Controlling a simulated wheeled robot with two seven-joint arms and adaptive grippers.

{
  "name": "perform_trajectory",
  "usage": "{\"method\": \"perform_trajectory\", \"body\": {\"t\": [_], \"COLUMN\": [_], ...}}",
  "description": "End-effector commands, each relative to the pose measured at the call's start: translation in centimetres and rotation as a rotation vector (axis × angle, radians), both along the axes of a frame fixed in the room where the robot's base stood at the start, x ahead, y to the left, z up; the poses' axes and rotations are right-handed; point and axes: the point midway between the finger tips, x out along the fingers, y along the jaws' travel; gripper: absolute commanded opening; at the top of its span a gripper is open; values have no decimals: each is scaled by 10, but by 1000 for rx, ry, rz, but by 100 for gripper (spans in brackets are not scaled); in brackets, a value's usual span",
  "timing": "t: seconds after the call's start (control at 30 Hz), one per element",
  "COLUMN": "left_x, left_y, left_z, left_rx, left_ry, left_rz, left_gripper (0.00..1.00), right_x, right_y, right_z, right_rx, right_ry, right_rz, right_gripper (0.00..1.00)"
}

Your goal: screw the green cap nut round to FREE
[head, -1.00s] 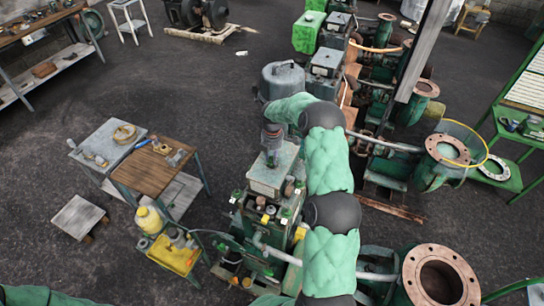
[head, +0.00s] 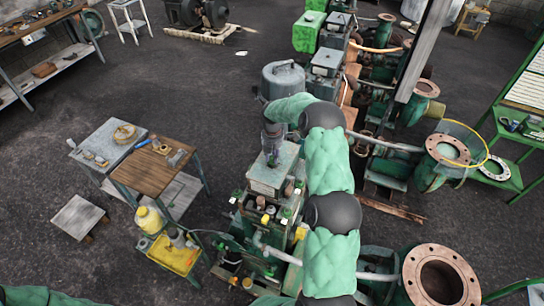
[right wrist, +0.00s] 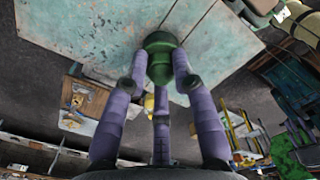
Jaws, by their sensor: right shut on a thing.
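The green cap nut (right wrist: 160,52) is a round, dark green knob on a worn grey-green metal top plate. In the right wrist view it sits between the fingers of my right gripper (right wrist: 160,78), which is shut on it. In the head view, my right gripper (head: 272,152) points down onto the grey top plate (head: 266,178) of the green pump set. There the nut is largely hidden by the fingers. I cannot read any FREE mark in either view. My left gripper is out of view.
A wooden table (head: 150,172) with tools stands to the left, near a yellow tray (head: 180,258) with a yellow bottle (head: 148,219). More machines with rusty flanged pipes (head: 446,150) stand to the right. Dark floor between the workbench and the pump row is open.

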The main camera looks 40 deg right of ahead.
Motion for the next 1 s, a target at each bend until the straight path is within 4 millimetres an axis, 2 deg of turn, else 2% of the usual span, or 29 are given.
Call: {"method": "perform_trajectory", "body": {"t": [0.2, 0.6, 1.0], "left_x": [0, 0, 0], "left_y": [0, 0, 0], "left_z": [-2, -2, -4], "left_rx": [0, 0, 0], "left_ry": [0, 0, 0], "left_rz": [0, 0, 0], "left_gripper": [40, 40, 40], "right_x": [-3, -4, -4], "right_y": [-2, -1, -1], "right_z": [-4, -5, -7], "right_rx": [-1, 0, 3], "right_ry": [9, 11, 14], "right_rz": [173, 219, 589], "right_gripper": [0, 0, 0]}}
